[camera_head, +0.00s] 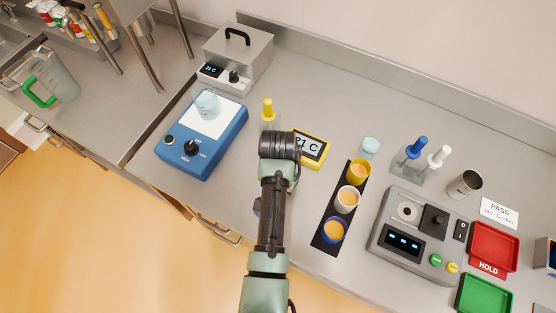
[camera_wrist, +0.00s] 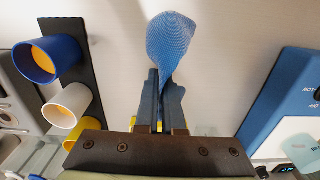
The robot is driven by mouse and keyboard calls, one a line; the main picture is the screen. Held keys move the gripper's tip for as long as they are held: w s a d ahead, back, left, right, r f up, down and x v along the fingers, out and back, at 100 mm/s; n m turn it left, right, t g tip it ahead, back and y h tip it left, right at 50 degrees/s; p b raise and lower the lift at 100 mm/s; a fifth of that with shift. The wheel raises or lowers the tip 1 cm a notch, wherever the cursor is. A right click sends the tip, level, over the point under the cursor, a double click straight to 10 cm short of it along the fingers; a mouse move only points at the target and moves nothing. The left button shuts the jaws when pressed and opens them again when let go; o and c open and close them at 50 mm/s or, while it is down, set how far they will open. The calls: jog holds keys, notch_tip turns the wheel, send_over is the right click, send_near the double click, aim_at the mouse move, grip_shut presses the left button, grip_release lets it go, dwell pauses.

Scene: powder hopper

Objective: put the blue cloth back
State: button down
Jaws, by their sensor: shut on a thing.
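The blue cloth (camera_wrist: 171,38) shows in the wrist view, a textured, bunched piece standing out beyond the fingertips. My gripper (camera_wrist: 159,85) is shut on its narrow lower end. The wrist view shows pale counter behind the cloth. In the head view my arm reaches over the counter's front part, left of the black strip, and hides the gripper and the cloth.
A black strip (camera_head: 324,243) holds yellow, white and blue cups close to the right of my arm. A blue scale (camera_head: 214,155) stands to the left. A yellow-framed display (camera_head: 325,155) and a yellow-topped bottle (camera_head: 267,108) stand just behind. A grey device (camera_head: 388,239) is farther right.

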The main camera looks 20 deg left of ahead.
jog(key=shift+c, duration=1.6)
grip_release()
notch_tip(320, 180, up, 13)
jog(key=p, duration=0.2)
